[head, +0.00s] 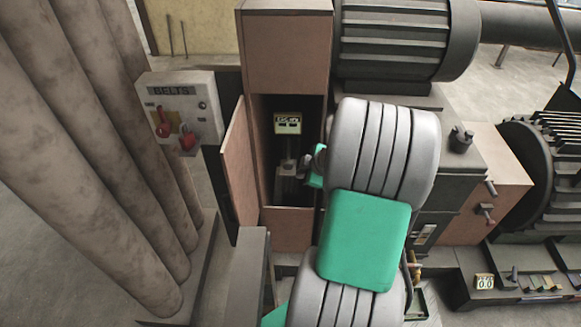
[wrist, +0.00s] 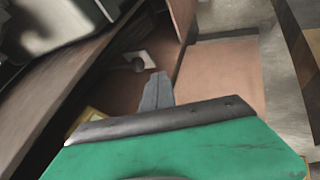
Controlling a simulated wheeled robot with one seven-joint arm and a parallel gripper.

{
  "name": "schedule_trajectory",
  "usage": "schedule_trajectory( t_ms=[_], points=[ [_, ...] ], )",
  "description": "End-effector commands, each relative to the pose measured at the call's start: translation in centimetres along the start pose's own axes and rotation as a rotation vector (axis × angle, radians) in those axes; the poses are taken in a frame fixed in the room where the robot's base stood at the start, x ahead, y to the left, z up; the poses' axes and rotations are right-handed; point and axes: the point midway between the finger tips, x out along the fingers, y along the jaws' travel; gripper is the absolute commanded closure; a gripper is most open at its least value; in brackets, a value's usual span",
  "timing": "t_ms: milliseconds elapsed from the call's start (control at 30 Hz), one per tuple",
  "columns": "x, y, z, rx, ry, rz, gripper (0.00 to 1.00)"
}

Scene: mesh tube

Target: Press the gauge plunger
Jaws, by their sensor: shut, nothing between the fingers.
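The gauge (head: 288,124), a small yellow-framed box with a readout, stands on a grey stem inside the open cabinet in the head view. A pale block (head: 289,186) sits below the stem; I cannot tell which part is the plunger. My gripper's fingers (wrist: 156,92) show in the wrist view as a shut grey wedge past the green hand, with nothing held. A dark round knob on a pale plate (wrist: 139,64) shows just beyond them. A yellow edge, perhaps the gauge's (wrist: 88,117), is partly hidden by the hand.
The cabinet (head: 289,230) is narrow, with its door (head: 239,165) swung open at left. A BELTS switch panel (head: 181,112) and large pipes (head: 90,130) stand farther left. A motor (head: 400,40) and machinery fill the right side. Grey floor shows at far left.

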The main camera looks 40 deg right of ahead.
Motion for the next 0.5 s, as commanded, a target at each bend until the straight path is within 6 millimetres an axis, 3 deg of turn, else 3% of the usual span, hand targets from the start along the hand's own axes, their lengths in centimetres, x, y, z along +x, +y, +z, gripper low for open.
schedule_trajectory(
  t_ms=[267, 500],
  points=[
    [0.2, -0.1, -0.1, -0.001, -0.001, -0.002, 1.0],
    [3.7, -0.2, -0.2, 0.0, -0.001, -0.008, 1.0]
  ],
)
